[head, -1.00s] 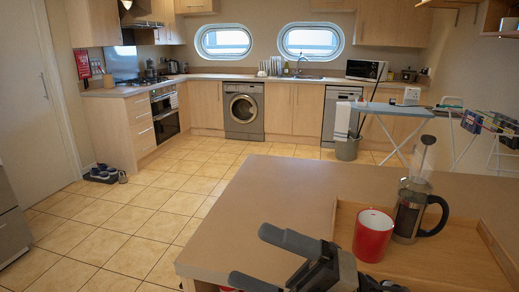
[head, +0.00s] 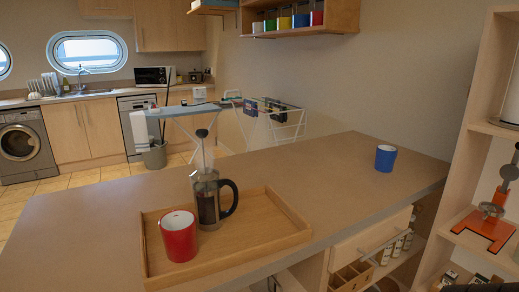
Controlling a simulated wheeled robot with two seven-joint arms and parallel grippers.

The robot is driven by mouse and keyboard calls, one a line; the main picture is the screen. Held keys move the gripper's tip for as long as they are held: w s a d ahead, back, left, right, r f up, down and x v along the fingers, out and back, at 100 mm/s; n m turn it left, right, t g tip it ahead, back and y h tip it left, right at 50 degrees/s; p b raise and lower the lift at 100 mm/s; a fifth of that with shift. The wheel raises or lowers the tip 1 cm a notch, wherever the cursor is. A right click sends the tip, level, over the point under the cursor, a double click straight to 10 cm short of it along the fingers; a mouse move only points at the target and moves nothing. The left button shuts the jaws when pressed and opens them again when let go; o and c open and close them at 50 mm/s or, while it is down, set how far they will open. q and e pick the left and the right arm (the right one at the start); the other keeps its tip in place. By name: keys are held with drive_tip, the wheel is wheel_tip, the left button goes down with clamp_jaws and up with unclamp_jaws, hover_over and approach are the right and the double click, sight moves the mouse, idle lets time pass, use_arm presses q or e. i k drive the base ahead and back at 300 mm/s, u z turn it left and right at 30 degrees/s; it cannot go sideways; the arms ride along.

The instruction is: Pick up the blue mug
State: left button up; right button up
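The blue mug (head: 385,158) stands upright on the counter (head: 330,190), near its right end, in the head view. Nothing touches it, and the counter around it is bare. Neither of my grippers shows in the head view now, so I cannot see how far they are from the mug or whether they are open.
A wooden tray (head: 262,238) on the counter holds a red mug (head: 178,236) and a French press (head: 208,198), left of the blue mug. A drawer (head: 370,238) sticks out below the counter's front edge. Tall shelves (head: 455,190) stand at the right.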

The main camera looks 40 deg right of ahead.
sight(386, 155)
drive_tip(key=z, duration=2.25)
drive_tip(key=k, duration=0.65)
drive_tip(key=z, duration=0.6)
drive_tip(key=i, duration=0.6)
drive_tip(key=z, duration=0.4)
